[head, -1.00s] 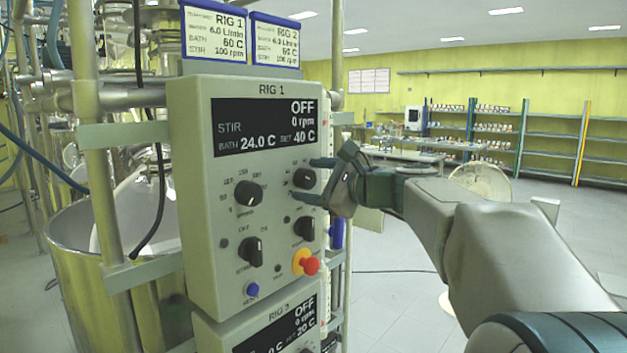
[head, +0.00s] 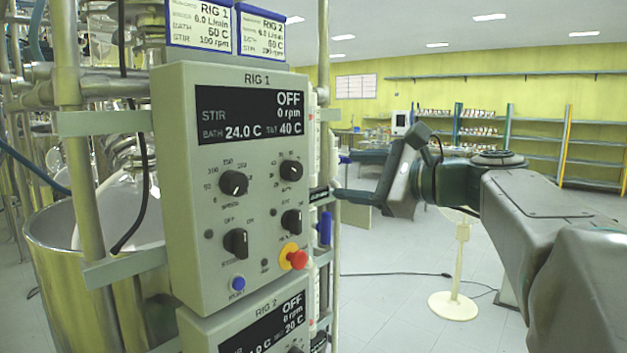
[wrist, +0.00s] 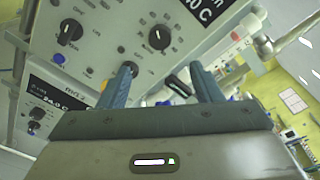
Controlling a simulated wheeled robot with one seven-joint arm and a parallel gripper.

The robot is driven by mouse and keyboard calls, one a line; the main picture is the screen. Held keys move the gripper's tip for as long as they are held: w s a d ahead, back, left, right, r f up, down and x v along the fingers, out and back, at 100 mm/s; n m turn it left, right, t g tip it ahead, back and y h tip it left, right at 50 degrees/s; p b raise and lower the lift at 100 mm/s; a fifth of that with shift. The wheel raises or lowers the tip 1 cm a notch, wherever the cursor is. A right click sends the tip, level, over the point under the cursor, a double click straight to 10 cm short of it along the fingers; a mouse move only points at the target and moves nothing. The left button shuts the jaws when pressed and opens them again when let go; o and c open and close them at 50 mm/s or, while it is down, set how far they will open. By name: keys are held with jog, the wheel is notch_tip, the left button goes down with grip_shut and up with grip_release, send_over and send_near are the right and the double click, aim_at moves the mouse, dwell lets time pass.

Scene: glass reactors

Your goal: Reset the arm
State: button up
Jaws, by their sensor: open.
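My gripper (head: 343,174) is open and empty to the right of the RIG 1 control box (head: 172,180) in the head view. Its fingers point left toward the box's side, and a gap separates it from the front knobs. In the wrist view my gripper (wrist: 160,82) has its two blue-grey fingers apart, with the box's knobs beyond them. The RIG 1 display (head: 250,116) reads OFF, 0 rpm, bath 24.0 C, set 40 C. The upper right knob (head: 291,170) is fully visible.
A red button (head: 298,260) and a blue button (head: 238,283) sit low on the box. The RIG 2 box (head: 240,322) is below it. Metal posts and a steel vessel (head: 50,240) stand at left. A fan stand (head: 462,262) is behind my arm. Open floor lies right.

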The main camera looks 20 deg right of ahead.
jog(key=shift+s+d, duration=0.35)
jog(key=shift+s, duration=0.15)
jog(key=s+a+f+n+g+h, duration=0.1)
jog(key=a+f+n+g, duration=0.15)
jog(key=f, duration=0.45)
jog(key=s+a+f+n+g+h, duration=0.1)
jog(key=s+a+f+n+g, duration=0.1)
jog(key=a+f, duration=0.3)
jog(key=s+f+n+g+h, duration=0.3)
jog(key=s+f+n, duration=0.4)
jog(key=f, duration=0.5)
jog(key=s+f+n+g+h, duration=0.3)
jog(key=s+f+n, duration=0.4)
jog(key=f, duration=0.5)
jog(key=shift+f+n+h, duration=0.4)
jog(key=shift+n+h, duration=0.25)
jog(key=shift+h, duration=0.25)
jog(key=shift+a, duration=0.15)
